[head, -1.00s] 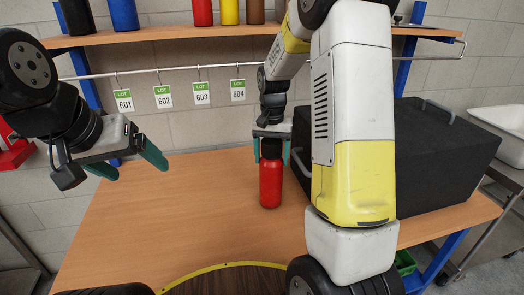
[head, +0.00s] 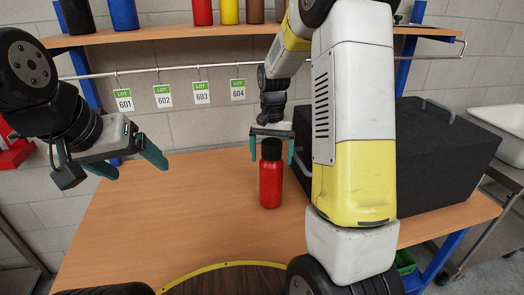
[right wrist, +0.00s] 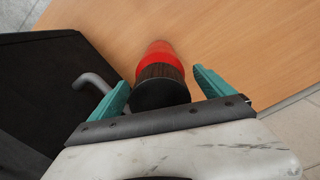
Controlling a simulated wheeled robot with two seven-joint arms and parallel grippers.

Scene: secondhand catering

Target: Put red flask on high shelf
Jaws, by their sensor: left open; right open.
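The red flask (head: 271,184) with a black lid stands upright on the wooden table (head: 190,215), left of the black box. In the right wrist view its lid (right wrist: 160,87) lies between the finger lines, with the red body (right wrist: 158,55) beyond. My right gripper (head: 271,158) is open, its fingers either side of the lid and upper flask, apparently not gripping. My left gripper (head: 135,168) is open and empty, in the air at the left. The high shelf (head: 180,36) runs along the back above the table.
On the shelf stand a blue flask (head: 123,14), a red one (head: 202,12), a yellow one (head: 229,12) and a brown one (head: 255,11). Lot tags hang from a rail (head: 180,69) below. A large black box (head: 440,155) fills the table's right side. The table's left and middle are clear.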

